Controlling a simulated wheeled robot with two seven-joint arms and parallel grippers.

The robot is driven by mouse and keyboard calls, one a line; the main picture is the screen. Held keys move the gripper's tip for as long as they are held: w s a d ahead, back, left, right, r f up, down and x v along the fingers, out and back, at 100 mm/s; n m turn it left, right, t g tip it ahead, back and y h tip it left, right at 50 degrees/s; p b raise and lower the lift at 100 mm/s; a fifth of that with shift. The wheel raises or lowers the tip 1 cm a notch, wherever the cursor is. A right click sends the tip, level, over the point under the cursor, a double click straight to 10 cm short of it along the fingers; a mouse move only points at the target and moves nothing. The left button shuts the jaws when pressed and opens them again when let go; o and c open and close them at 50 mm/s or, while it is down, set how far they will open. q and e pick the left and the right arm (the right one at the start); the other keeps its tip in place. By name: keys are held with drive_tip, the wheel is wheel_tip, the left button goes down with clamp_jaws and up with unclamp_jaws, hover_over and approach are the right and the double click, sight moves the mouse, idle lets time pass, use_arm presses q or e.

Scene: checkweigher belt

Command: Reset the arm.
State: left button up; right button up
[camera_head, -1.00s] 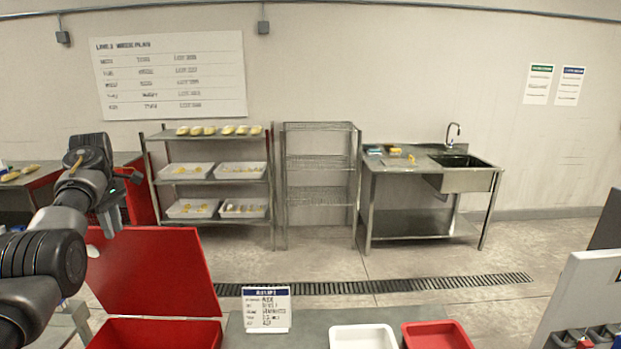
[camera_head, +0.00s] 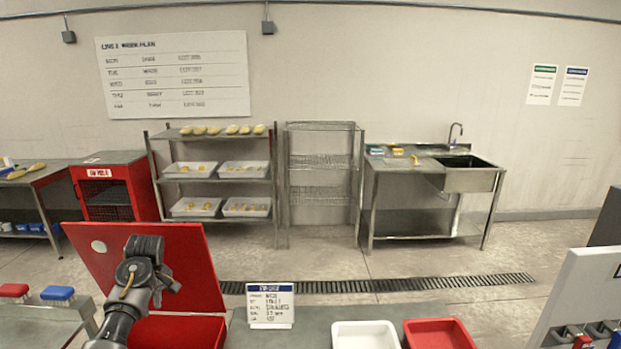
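My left arm comes in from the lower left, and its gripper (camera_head: 163,283) is in front of the red box (camera_head: 195,330) and its raised red lid (camera_head: 188,250). The wrist covers part of the lid and of the box's opening. The fingers are small and partly hidden by the wrist, so I cannot tell whether they are open or shut. I see nothing held. My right arm and gripper are not in view.
A standing sign (camera_head: 270,305), a white tray (camera_head: 364,336) and a red tray (camera_head: 438,334) are on the grey table. A white panel (camera_head: 580,295) stands at right. Red and blue brushes (camera_head: 57,294) lie at left. Shelves and a sink are farther back.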

use_arm(q)
drive_tip(key=s+d+f+m+t, duration=0.1)
drive_tip(key=s+d+f+m, duration=0.35)
drive_tip(key=s+f, duration=0.45)
drive_tip(key=s+d+f+m, duration=0.4)
drive_tip(key=s+d+f, duration=0.3)
drive_tip(key=s, duration=0.4)
drive_tip(key=s+d+r+m+t+h, duration=0.1)
drive_tip(key=s+d+m, duration=0.15)
drive_tip(key=s, duration=0.85)
drive_tip(key=s+d+r+m+t+h, duration=0.15)
drive_tip(key=s+d, duration=0.25)
drive_tip(key=s, duration=0.8)
wheel_tip(320, 180, down, 32)
drive_tip(key=s+m+g+b, duration=0.1)
drive_tip(key=s+g+b, duration=0.1)
drive_tip(key=b, duration=0.4)
drive_tip(key=s+a+f+g+b, duration=0.1)
drive_tip(key=s+f+b, duration=0.3)
drive_tip(key=s+f, duration=1.2)
wheel_tip(320, 180, down, 4)
drive_tip(key=shift+a+r, duration=0.25)
drive_tip(key=shift+a, duration=0.45)
